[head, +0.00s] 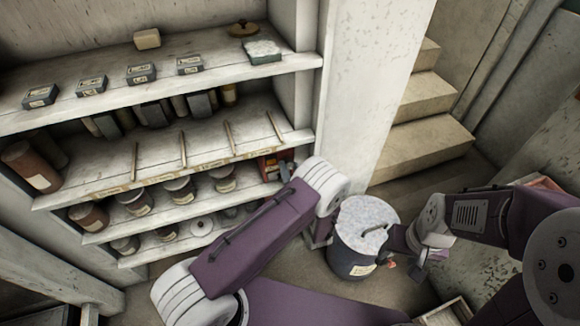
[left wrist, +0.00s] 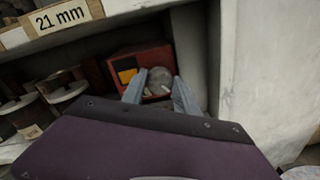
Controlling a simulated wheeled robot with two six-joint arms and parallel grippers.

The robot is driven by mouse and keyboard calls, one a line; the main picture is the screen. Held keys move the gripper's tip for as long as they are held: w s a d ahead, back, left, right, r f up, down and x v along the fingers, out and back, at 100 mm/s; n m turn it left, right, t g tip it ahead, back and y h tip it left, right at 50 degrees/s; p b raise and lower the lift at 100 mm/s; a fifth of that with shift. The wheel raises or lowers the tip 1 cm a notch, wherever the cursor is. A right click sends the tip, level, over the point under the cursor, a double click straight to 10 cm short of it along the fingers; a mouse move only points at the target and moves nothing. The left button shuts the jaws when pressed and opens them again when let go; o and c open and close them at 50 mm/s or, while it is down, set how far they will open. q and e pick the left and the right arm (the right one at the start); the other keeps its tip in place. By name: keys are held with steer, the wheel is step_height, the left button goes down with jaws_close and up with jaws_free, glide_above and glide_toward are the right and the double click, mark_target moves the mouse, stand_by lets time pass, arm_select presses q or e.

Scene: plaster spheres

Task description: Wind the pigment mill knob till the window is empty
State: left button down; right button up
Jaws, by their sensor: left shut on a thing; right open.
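The pigment mill is a small red box (head: 268,165) at the right end of a shelf in the head view, partly covered by my left arm. In the left wrist view the mill (left wrist: 143,57) sits in the shelf corner. Its small window (left wrist: 127,76) shows orange-yellow. The round grey knob (left wrist: 160,77) lies between the fingers of my left gripper (left wrist: 157,93), which is shut on it. My left gripper (head: 287,172) is small in the head view. My right gripper (head: 413,261) is open beside the drum, away from the mill.
A dark drum (head: 352,262) with a pale speckled top stands on the floor between my arms. A pale wall (left wrist: 248,75) closes in right of the mill. A shelf edge with a "21 mm" label (left wrist: 60,15) is above left. Jars (head: 180,190) crowd the shelf to the left.

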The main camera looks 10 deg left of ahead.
arm_select(q)
steer(key=m+p, duration=0.2)
steer(key=m, duration=0.2)
steer(key=shift+d+m, duration=0.1)
steer(key=shift+m, duration=0.2)
steer(key=m+p, duration=0.1)
steer(key=m, duration=0.4)
steer(key=m+p, duration=0.1)
steer(key=m, duration=0.4)
steer(key=shift+f, duration=0.15)
steer(key=m, duration=0.6)
steer(key=shift+f+g+y, duration=0.1)
steer(key=shift+g+y, duration=0.2)
steer(key=c, duration=0.9)
jaws_free()
